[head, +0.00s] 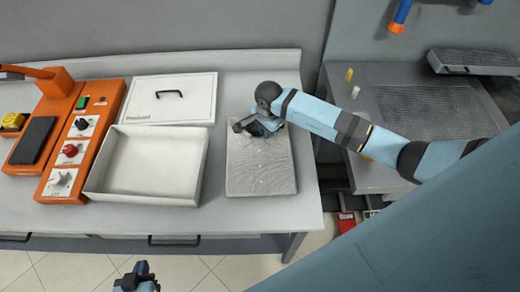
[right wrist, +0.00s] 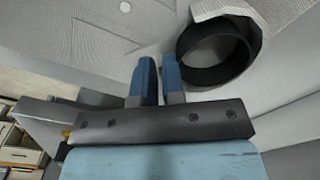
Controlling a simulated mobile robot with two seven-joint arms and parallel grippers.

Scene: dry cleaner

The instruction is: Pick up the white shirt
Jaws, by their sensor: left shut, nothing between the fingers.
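The white shirt (head: 262,172) lies folded flat on the worktop, right of the white box. In the right wrist view its pale ribbed cloth (right wrist: 95,35) with buttons fills the top, and a dark ring-shaped collar opening (right wrist: 214,52) stands right of the fingers. My right gripper (head: 245,127) is at the shirt's far edge near the collar. Its blue fingers (right wrist: 160,78) are close together with a narrow pale strip of cloth between them. The shirt still rests on the worktop. My left gripper (head: 138,278) is shut and empty, low in front of the counter, away from the shirt.
An open white box (head: 148,192) and its handled lid (head: 170,99) lie left of the shirt. Orange control panels (head: 82,140) stand further left. A grey mesh-topped table (head: 430,110) is at right, beyond a gap. The worktop (head: 225,222) is clear along its front edge.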

